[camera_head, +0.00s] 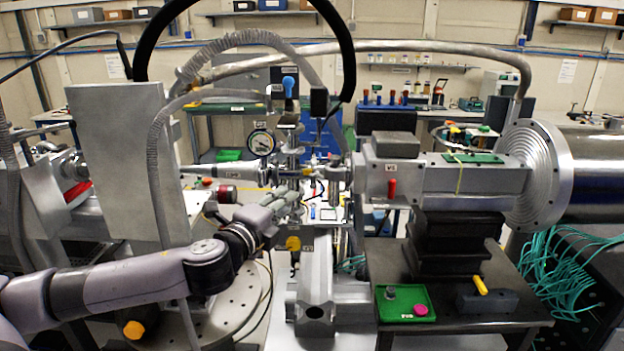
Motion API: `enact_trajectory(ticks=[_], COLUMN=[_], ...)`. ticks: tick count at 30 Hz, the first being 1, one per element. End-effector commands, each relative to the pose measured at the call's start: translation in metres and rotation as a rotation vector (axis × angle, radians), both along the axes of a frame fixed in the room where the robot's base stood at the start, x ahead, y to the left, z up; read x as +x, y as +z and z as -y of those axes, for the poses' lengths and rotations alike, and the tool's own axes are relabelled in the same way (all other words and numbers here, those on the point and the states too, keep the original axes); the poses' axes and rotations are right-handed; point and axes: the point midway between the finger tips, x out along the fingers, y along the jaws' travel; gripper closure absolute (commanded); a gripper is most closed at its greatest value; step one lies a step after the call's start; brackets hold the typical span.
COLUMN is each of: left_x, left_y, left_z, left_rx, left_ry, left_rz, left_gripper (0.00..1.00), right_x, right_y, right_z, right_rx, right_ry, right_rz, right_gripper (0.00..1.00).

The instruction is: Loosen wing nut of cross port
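The metal vacuum cross (294,172) stands in the middle of the head view, below a round pressure gauge (261,143) and a blue-topped valve (289,87). My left arm comes in from the lower left. My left gripper (291,203) is at the front of the cross, just below its centre. The fingers overlap the grey metal parts behind them, so I cannot tell whether they touch anything or how wide they are. The wing nut is too small or hidden to make out. My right gripper is not in view.
A black side table (505,312) at the lower right holds a green tray (393,310) and a yellow-handled tool (480,285). A grey box with a red handle (391,187) is right of the cross. Corrugated hoses (155,165) arch left and above. Teal cables (568,270) hang far right.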

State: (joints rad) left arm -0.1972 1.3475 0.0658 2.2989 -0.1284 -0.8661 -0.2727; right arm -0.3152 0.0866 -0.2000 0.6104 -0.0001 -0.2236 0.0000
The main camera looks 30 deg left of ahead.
Motion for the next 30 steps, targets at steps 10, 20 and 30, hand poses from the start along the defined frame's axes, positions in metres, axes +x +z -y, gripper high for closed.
enact_trajectory(ticks=[10, 20, 30], left_x=[0.031, 0.087, 0.138], left_y=[0.004, 0.000, -0.007], left_z=[-0.007, -0.015, -0.024], left_rx=[-0.003, -0.004, 0.000], left_ry=[0.006, 0.003, 0.003], left_rz=[0.004, 0.002, 0.000], left_gripper=[0.77, 0.77, 0.77], right_x=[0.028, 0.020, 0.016], right_y=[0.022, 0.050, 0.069], right_z=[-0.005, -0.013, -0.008], right_rx=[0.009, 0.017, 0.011], right_ry=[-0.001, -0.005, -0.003], right_rz=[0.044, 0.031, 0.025], right_gripper=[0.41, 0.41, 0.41])
